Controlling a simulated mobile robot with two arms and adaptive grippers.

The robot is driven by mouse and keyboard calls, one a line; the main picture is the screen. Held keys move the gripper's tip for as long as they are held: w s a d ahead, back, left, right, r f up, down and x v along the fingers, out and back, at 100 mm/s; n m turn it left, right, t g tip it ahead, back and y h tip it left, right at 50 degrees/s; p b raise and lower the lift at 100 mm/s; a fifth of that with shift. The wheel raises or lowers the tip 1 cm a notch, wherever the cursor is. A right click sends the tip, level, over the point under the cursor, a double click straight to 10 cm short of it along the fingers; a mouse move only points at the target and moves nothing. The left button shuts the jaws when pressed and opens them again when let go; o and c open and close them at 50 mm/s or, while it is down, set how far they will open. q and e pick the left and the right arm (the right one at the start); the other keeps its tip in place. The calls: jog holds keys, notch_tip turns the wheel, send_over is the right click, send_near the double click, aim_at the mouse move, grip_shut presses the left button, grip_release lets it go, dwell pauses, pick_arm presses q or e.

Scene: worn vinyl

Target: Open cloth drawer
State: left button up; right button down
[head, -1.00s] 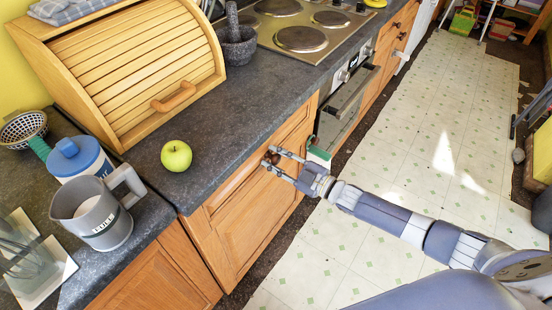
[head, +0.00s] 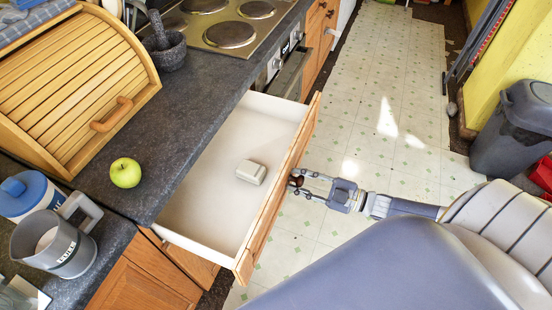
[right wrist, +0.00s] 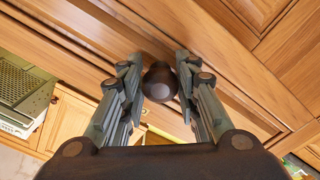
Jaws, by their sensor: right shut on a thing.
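The drawer (head: 180,215) under the dark worktop is pulled well out in the head view, with a white inside and a wooden front. A small pale grey-beige block-like item (head: 251,172) lies in it; I see no cloth inside. My right gripper (head: 298,181) is at the outer face of the drawer front, shut on the dark round knob (head: 296,181). In the right wrist view the knob (right wrist: 160,82) sits between the two fingers of the gripper (right wrist: 160,92). My left gripper is not in view.
A green apple (head: 125,173), a grey measuring jug (head: 55,245) and a wooden bread bin (head: 75,85) stand on the worktop. A mortar (head: 166,50) is beside the hob. Tiled floor (head: 385,90) is clear; a dark bin (head: 515,125) stands at the right.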

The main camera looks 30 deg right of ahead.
jog(key=v, duration=0.6)
jog(key=shift+s+d+p, duration=0.25)
jog(key=shift+s+p, duration=0.1)
jog(key=c, duration=1.2)
grip_release()
jog(key=v, duration=1.2)
jog(key=shift+f, duration=0.1)
